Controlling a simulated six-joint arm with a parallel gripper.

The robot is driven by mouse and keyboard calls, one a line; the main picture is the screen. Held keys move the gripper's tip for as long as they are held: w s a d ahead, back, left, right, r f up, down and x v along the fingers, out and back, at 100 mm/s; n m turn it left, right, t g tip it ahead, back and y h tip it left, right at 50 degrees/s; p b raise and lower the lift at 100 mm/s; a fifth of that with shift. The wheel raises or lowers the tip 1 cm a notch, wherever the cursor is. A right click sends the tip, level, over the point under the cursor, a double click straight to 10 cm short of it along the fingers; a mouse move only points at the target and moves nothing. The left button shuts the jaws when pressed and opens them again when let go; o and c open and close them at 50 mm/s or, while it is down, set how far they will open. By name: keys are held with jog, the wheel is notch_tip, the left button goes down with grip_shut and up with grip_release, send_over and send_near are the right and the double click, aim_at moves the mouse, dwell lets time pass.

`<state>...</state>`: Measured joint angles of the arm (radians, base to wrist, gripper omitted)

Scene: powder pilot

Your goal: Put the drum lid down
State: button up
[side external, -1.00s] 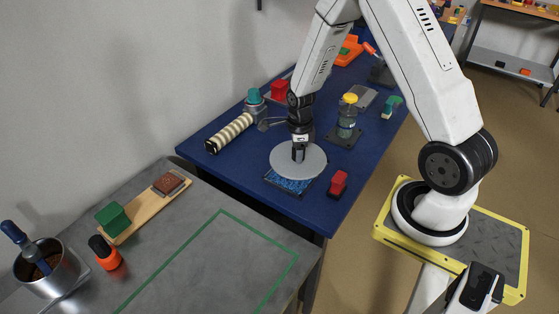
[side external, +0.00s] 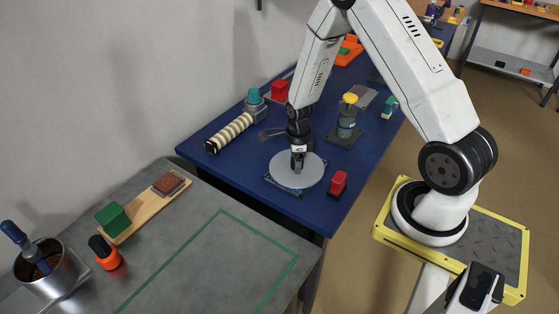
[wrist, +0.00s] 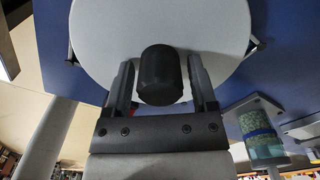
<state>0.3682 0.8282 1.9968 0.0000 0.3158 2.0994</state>
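The drum lid is a round light-grey disc (side external: 311,178) with a black knob on top. In the wrist view the lid (wrist: 100,50) fills the top middle. My gripper (side external: 297,165) is straight above the lid. In the wrist view its fingers (wrist: 160,65) stand on both sides of the knob (wrist: 160,80), with narrow gaps showing, so it looks slightly open.
A red block (side external: 338,183) stands close to the lid's right. A jar with a yellow cap (side external: 347,115) stands behind it, and a striped roller (side external: 230,132) lies to the left. The grey bench (side external: 190,250) in front has free room inside a green outline.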

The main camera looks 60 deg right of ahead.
jog(key=shift+o, duration=0.5)
jog(key=shift+r, duration=0.15)
notch_tip(320, 180, up, 12)
dwell(0.7)
dwell(0.5)
jog(key=s+a+r+n+t, duration=0.1)
jog(key=a+n, duration=0.3)
jog(key=n, duration=0.5)
jog(key=s+a+r+n, duration=0.2)
jog(key=s+a+n, duration=0.2)
jog(key=n, duration=0.5)
jog(key=s+a+r+n+t, duration=0.1)
jog(key=s+a+r+n, duration=0.1)
jog(key=a+n, duration=0.4)
jog(key=shift+s+n+t, duration=0.3)
jog(key=shift+s+n, duration=0.2)
jog(key=shift+n, duration=1.6)
